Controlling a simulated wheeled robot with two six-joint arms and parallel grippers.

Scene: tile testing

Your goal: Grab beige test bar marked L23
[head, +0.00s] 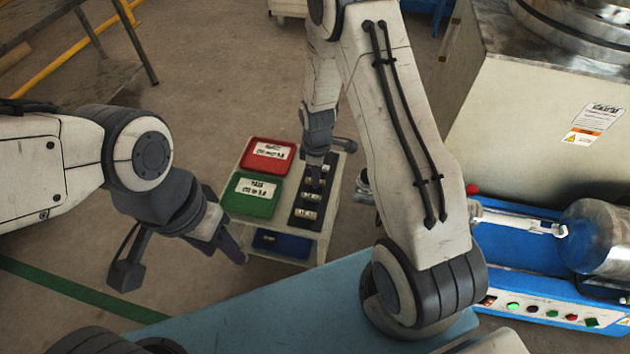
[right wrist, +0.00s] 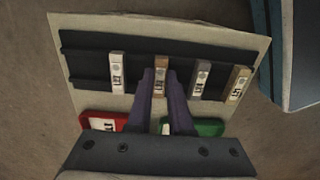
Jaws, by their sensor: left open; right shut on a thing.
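A black rack (head: 327,203) on a small pale cart holds several upright test bars with white labels. My right gripper (head: 317,182) is over the rack, pointing down. In the right wrist view, its two dark fingers (right wrist: 165,74) are shut on a beige bar (right wrist: 162,62), second from the left. Its marking cannot be read, so I cannot tell if it says L23. Beside it are a greyish bar (right wrist: 118,72) to the left, a grey bar (right wrist: 200,78) and a tan bar (right wrist: 237,85) to the right. My left gripper (head: 228,246) is open and empty, left of the cart.
A red tray (head: 257,165) and a green tray (head: 240,205) sit beside the rack on the cart (head: 322,247). A blue bin (head: 282,246) is below. A blue machine (head: 530,270) stands at the right. Open floor lies left of the cart.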

